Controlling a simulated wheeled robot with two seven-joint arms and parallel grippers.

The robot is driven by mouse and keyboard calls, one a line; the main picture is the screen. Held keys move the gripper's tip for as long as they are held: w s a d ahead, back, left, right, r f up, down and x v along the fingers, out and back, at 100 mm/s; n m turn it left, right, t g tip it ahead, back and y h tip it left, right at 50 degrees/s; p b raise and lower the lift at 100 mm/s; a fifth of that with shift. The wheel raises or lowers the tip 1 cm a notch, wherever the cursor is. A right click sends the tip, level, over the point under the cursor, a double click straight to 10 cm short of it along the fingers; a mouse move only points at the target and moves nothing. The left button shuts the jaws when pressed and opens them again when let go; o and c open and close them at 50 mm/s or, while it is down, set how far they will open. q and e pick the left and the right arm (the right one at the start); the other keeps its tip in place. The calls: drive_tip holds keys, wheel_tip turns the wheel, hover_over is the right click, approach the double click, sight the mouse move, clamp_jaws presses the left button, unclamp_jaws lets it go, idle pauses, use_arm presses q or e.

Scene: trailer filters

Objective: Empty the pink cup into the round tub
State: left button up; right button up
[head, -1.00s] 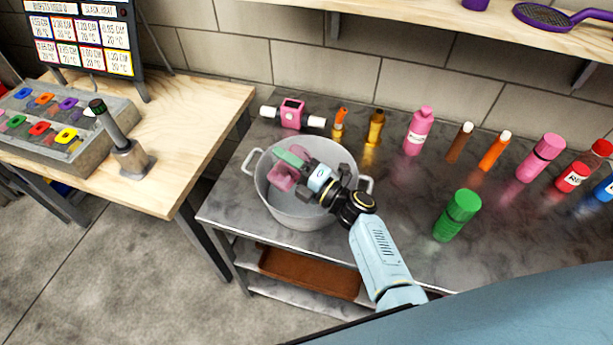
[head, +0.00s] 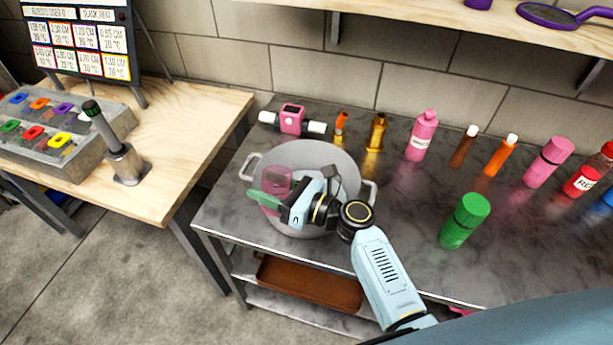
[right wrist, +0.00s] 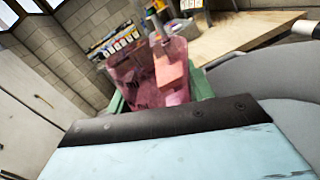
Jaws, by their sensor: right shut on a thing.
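The round tub (head: 345,162) is a grey metal pot with two side handles, standing on the metal table. The pink cup (head: 277,180) is see-through and sits over the left part of the tub's opening. My right gripper (head: 268,195), with green fingers, is shut on the cup. In the right wrist view the cup (right wrist: 135,80) lies between the green fingers, with a salmon-pink block (right wrist: 170,68) showing in or behind it. The cup looks tilted; its exact angle is hard to tell. The tub's floor is partly hidden by my gripper. My left gripper is not in view.
A green bottle (head: 465,220) stands right of the tub. Several bottles line the back, including a pink one (head: 422,136). A pink-and-white device (head: 292,120) lies behind the tub. A wooden table (head: 190,140) with a lever (head: 120,150) is at left.

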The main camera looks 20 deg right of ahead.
sight(263, 186)
drive_tip(key=shift+s+a+r+n, duration=0.2)
drive_tip(key=shift+a+r+n, duration=0.1)
drive_tip(key=shift+r+n, duration=0.3)
drive_tip(key=shift+s+a+f+n, duration=0.25)
drive_tip(key=shift+f+n, duration=0.2)
drive_tip(key=shift+n, duration=0.35)
drive_tip(key=shift+a, duration=0.1)
drive_tip(key=shift+n, duration=0.3)
wheel_tip(263, 186, up, 5)
drive_tip(key=p, duration=0.5)
drive_tip(key=shift+f, duration=0.1)
